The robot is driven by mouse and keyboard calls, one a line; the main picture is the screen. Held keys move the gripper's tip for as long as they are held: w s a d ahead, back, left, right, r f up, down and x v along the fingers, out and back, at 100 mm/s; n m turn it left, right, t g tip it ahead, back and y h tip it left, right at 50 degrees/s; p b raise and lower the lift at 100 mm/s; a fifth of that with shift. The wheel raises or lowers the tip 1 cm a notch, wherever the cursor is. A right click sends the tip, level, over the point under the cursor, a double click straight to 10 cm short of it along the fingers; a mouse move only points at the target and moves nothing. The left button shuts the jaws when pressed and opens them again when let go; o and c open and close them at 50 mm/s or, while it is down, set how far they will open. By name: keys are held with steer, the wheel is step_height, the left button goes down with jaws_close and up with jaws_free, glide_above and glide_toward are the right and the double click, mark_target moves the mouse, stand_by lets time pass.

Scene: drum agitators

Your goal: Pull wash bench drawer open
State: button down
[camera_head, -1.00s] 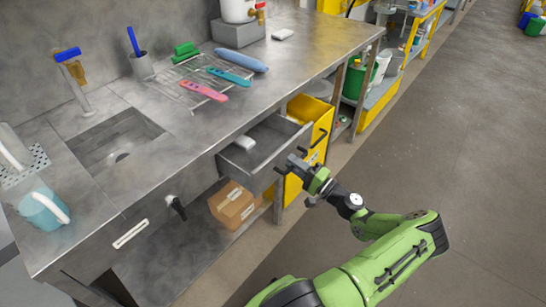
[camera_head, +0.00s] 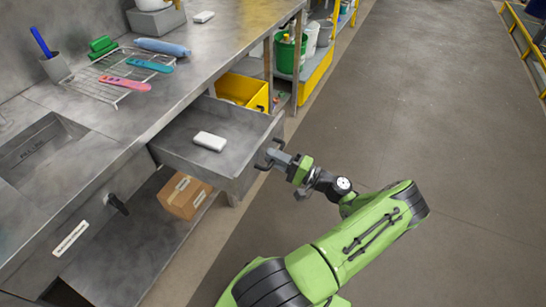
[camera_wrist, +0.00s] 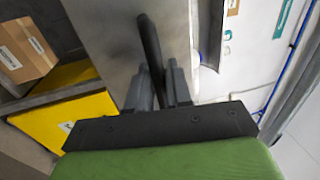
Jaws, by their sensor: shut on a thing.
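The wash bench drawer (camera_head: 195,162) is pulled out from under the bench top, with a white block (camera_head: 210,141) lying inside it. My gripper (camera_head: 272,158) is at the drawer front, shut on the dark bar handle (camera_head: 262,165). In the wrist view, the handle (camera_wrist: 150,45) stands between the two fingers of my gripper (camera_wrist: 158,85), against the grey drawer front (camera_wrist: 105,35). The exact finger contact is small in the head view.
The bench top (camera_head: 200,70) carries a rack (camera_head: 110,85) with pink and teal brushes. A cardboard box (camera_head: 184,195) sits on the shelf below. A yellow bin (camera_head: 243,90) stands beyond the drawer. The floor (camera_head: 420,110) to the right is clear.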

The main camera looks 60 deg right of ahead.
steer(key=c, duration=1.2)
jaws_free()
steer(key=shift+c, duration=0.2)
steer(key=s+f, duration=0.3)
steer(key=s, duration=1.2)
steer(key=shift+s+d, duration=0.2)
steer(key=shift+s, duration=0.05)
